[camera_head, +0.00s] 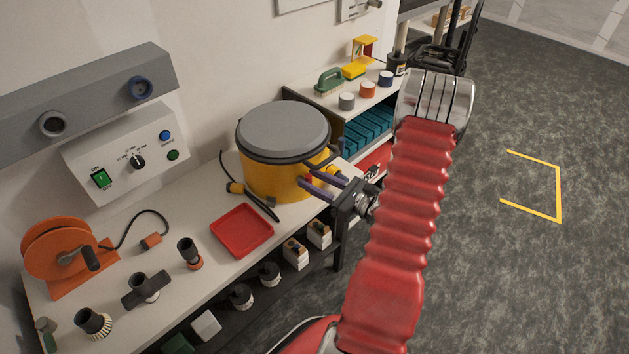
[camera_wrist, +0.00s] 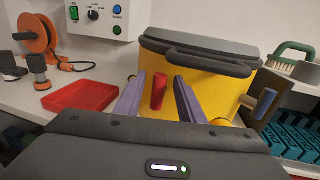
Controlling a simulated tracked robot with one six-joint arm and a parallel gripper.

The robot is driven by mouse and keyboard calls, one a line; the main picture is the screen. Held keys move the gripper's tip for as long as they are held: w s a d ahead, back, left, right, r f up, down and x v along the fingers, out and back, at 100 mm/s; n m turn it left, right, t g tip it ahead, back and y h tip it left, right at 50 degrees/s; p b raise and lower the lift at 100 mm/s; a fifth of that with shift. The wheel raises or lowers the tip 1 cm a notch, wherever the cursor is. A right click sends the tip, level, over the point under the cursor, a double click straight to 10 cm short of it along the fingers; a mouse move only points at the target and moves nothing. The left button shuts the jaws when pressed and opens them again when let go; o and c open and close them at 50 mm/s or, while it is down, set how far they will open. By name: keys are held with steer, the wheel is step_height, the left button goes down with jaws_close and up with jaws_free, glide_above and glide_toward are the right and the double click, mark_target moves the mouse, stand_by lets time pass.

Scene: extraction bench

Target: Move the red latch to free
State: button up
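The red latch (camera_wrist: 159,92) is a short upright red bar on the front of a yellow drum (camera_wrist: 218,99) with a grey lid (camera_wrist: 200,46). The drum stands on the bench in the head view (camera_head: 262,178). My gripper (camera_wrist: 158,82) is open, its two purple-grey fingers on either side of the latch. A narrow gap shows between the latch and each finger. In the head view my gripper (camera_head: 317,181) is at the drum's right front side, and the latch is mostly hidden there. The latch's lower end and mounting are not clear.
A dark handle (camera_wrist: 211,61) juts out above my fingers. A blue-ended knob (camera_wrist: 264,100) sticks out at the right. Shelves with teal bins (camera_head: 366,127) stand behind.

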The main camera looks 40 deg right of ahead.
steer(key=shift+c, duration=0.5)
jaws_close()
steer(key=shift+a+n, duration=0.1)
steer(key=shift+n, duration=0.3)
steer(key=n, duration=0.2)
steer(key=shift+a+n+g, duration=0.3)
steer(key=shift+a, duration=0.1)
steer(key=a+f+n+h, duration=0.1)
steer(key=n, duration=0.3)
steer(key=f+n+g+h, duration=0.1)
steer(key=n, duration=0.3)
steer(key=a+n+h, duration=0.1)
steer(key=n, duration=0.3)
steer(key=shift+s+a+f, duration=0.1)
steer(key=shift+a+f, duration=0.25)
steer(key=shift+f, duration=0.05)
steer(key=shift+n, duration=0.3)
